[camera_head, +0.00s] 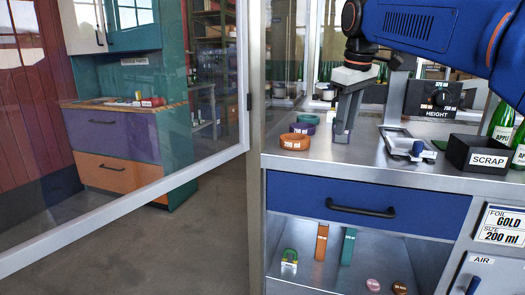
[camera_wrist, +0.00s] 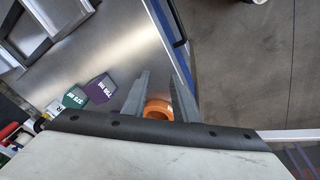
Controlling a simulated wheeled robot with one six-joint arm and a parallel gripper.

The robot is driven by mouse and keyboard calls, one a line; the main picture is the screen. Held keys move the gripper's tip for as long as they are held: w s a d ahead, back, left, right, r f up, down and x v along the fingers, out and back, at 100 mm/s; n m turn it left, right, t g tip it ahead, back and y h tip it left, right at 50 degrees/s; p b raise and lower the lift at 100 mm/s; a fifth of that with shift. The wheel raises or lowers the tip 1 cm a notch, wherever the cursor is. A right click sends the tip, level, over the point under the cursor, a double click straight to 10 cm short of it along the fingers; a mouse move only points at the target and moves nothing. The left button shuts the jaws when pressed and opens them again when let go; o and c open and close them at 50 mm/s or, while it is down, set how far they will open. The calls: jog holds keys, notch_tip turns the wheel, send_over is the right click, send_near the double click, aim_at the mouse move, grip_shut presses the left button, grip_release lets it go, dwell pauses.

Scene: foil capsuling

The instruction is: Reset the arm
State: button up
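My gripper (camera_head: 343,138) points down over the steel worktop (camera_head: 385,170) in the head view, with nothing between its fingers there. In the wrist view the two grey fingers (camera_wrist: 160,78) stand apart, and the gripper is open. An orange ring marked 200 ml (camera_head: 295,141) sits on the worktop left of the fingers. In the wrist view this orange ring (camera_wrist: 158,109) shows between the finger bases, partly hidden by my gripper body. I cannot tell the fingertips' exact height over the worktop.
Purple (camera_head: 302,128) and green (camera_head: 308,119) rings stand behind the orange one. A glass door (camera_head: 130,90) stands at left.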

jog(key=s+d+f+m+t, duration=0.1)
jog(key=s+d+f+m, duration=0.2)
jog(key=s+f, duration=1.2)
jog(key=s+d+f+m+t, duration=0.1)
jog(key=s+d+f+m, duration=0.2)
jog(key=s+f, duration=1.2)
jog(key=shift+d+f+m, duration=0.4)
jog(key=shift+f+m, duration=0.2)
jog(key=shift+m, duration=0.1)
